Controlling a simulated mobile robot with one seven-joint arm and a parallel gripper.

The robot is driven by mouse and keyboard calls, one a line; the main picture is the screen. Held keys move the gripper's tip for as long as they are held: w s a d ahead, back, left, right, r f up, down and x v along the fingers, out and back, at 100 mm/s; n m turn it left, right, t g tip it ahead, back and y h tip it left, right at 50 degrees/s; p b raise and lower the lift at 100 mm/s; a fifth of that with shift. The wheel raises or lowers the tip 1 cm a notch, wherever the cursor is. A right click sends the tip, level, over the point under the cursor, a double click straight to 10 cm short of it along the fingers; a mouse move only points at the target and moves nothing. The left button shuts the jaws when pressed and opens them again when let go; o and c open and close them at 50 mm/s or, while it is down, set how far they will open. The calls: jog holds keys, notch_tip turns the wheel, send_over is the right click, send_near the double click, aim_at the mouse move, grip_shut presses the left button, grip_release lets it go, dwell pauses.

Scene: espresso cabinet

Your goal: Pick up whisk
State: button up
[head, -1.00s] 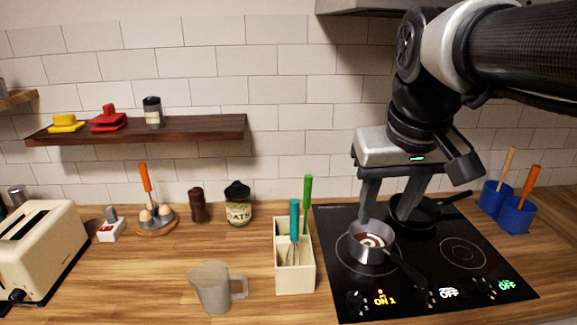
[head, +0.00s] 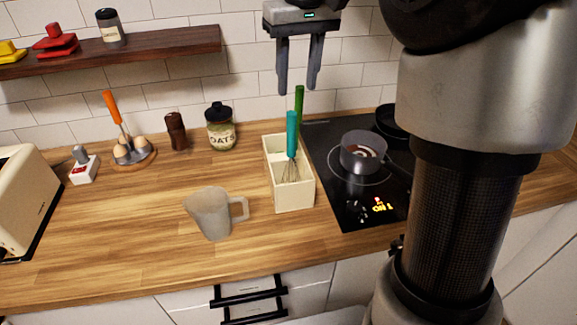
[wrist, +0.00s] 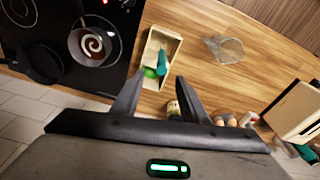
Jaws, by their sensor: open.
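The whisk (head: 291,140) has a teal handle and thin wire loops. It stands upright, leaning slightly, in a cream utensil holder (head: 295,198). A green-handled utensil (head: 299,102) stands behind it in the same holder. My gripper (head: 297,90) is open and empty above the holder, with its fingertips pointing down near the top of the green handle in the head view. In the wrist view, the teal handle (wrist: 162,64) and the green handle (wrist: 150,73) show end-on, ahead of and between my open fingers (wrist: 154,82). The wires are hidden there.
A pot with brown and white contents (head: 363,152) sits on the black cooktop (head: 340,205), right of the holder. A grey jug (head: 212,212) stands to the left. An oats jar (head: 220,130) and pepper mill (head: 176,131) stand behind. A wooden shelf (head: 150,50) hangs on the wall.

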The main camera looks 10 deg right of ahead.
aim_at(291, 115)
jog(key=f, duration=0.3)
jog(key=w+f, duration=0.1)
jog(key=f, duration=0.3)
jog(key=f+b, duration=0.1)
jog(key=f, duration=0.3)
jog(key=shift+w+a+f, duration=0.1)
jog(key=shift+w+a, duration=0.2)
jog(key=shift+a, duration=0.1)
grip_shut()
